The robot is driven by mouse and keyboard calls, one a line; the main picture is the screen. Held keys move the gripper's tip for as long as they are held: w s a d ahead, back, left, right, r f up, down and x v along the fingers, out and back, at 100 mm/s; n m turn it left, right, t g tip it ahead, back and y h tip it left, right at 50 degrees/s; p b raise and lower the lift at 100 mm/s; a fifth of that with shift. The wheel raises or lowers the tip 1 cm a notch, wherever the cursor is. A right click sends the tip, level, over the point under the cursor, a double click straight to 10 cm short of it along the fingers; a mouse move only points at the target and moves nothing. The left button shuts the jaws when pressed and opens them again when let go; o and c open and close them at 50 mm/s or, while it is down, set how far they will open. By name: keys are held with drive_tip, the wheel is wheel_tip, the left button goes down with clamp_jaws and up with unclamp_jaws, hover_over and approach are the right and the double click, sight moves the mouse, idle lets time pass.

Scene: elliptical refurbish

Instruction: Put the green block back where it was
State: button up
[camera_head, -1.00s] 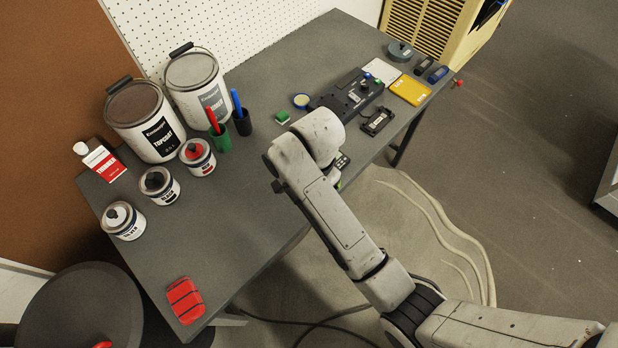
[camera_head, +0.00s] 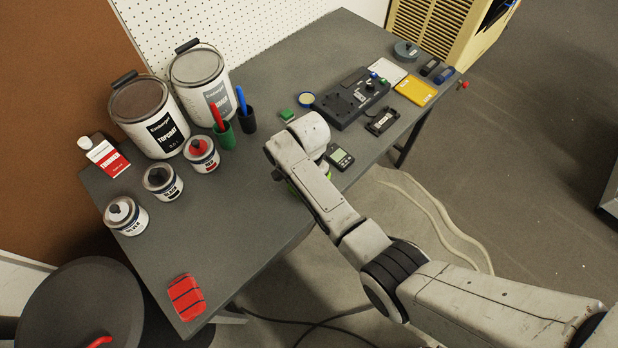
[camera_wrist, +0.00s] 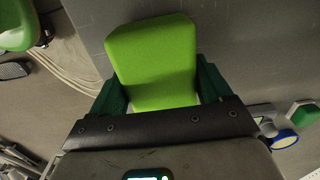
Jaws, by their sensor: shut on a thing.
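The bright green block (camera_wrist: 152,62) sits between the dark green fingers of my gripper (camera_wrist: 160,88) in the wrist view, and the gripper is shut on it. In the head view only a sliver of bright green (camera_head: 297,187) shows beside my forearm, over the table's front edge area. The fingers are hidden there behind my arm. I cannot tell whether the block touches the grey table (camera_head: 235,215).
A small green piece (camera_head: 287,115), a round lid (camera_head: 306,99), a handheld meter (camera_head: 340,158) and a black control box (camera_head: 352,98) lie near my arm. Paint cans (camera_head: 148,118) and pen cups (camera_head: 224,135) stand left. The table's front left is clear except a red object (camera_head: 186,297).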

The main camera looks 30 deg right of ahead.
drive_tip(key=shift+f, duration=0.15)
drive_tip(key=o, duration=1)
drive_tip(key=shift+o, duration=0.2)
wheel_tip(320, 180, up, 12)
drive_tip(key=s+d+n, duration=0.2)
drive_tip(key=s+n, duration=0.2)
drive_tip(key=s, duration=0.6)
drive_tip(key=s+d+f+n, duration=0.1)
drive_tip(key=s+d+n, duration=0.2)
drive_tip(key=s, duration=0.6)
drive_tip(key=s+d+n+t, duration=0.1)
drive_tip(key=s+d+n, duration=0.1)
drive_tip(key=s+n, duration=0.4)
drive_tip(key=s, duration=0.4)
drive_tip(key=shift+s+d+f+n, duration=0.3)
drive_tip(key=shift+d+n, duration=0.1)
